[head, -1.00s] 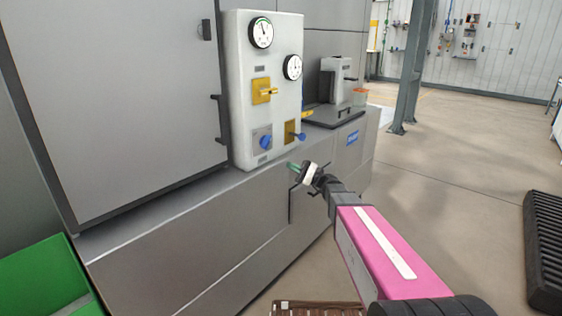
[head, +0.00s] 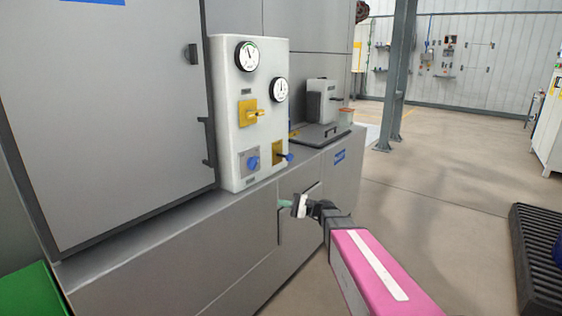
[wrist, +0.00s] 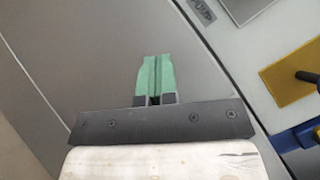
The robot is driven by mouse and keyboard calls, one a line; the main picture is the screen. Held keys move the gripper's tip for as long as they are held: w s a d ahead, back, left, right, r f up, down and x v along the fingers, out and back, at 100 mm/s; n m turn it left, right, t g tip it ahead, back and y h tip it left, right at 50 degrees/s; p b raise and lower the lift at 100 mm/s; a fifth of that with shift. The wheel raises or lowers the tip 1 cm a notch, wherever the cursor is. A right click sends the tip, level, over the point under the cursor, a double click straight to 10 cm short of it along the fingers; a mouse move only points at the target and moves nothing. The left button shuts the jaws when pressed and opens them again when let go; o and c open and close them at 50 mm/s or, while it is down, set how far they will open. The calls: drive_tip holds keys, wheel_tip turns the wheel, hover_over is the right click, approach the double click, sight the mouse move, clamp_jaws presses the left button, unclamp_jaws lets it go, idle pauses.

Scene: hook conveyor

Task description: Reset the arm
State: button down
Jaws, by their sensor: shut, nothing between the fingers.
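My gripper (head: 286,204) is in front of the grey cabinet, below and a little right of the white control panel (head: 236,130). Its green fingertips point left toward the cabinet front. In the wrist view my gripper (wrist: 155,78) has its green fingers closed together with nothing between them. The pink arm link stretches from the lower right toward it. The panel carries two gauges, a yellow switch (head: 250,113), a blue knob (head: 252,162) and a lever with a blue tip (head: 289,157). The fingers appear apart from the panel.
The grey cabinet (head: 190,260) fills the left and middle. A grey device (head: 322,105) stands on its top behind the panel. A green surface (head: 30,295) is at lower left. A black ridged pallet (head: 535,250) lies at right. Open floor (head: 450,180) lies between it and the cabinet.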

drive_tip(key=s+d+f+n+h, duration=0.1)
drive_tip(key=s+d+f+h, duration=0.1)
drive_tip(key=s+f+h, duration=0.4)
drive_tip(key=s+d+f+n+h, duration=0.1)
drive_tip(key=s+d+f+h, duration=0.3)
drive_tip(key=f, duration=0.3)
drive_tip(key=s+d+f+n+h, duration=0.2)
drive_tip(key=s+d+h, duration=0.1)
drive_tip(key=d+h, duration=0.2)
drive_tip(key=s+d+f+n+h, duration=0.2)
drive_tip(key=s+d+h, duration=0.1)
drive_tip(key=d+h, duration=0.2)
drive_tip(key=shift+d+f, duration=0.25)
drive_tip(key=shift+d, duration=0.55)
drive_tip(key=shift+s, duration=0.1)
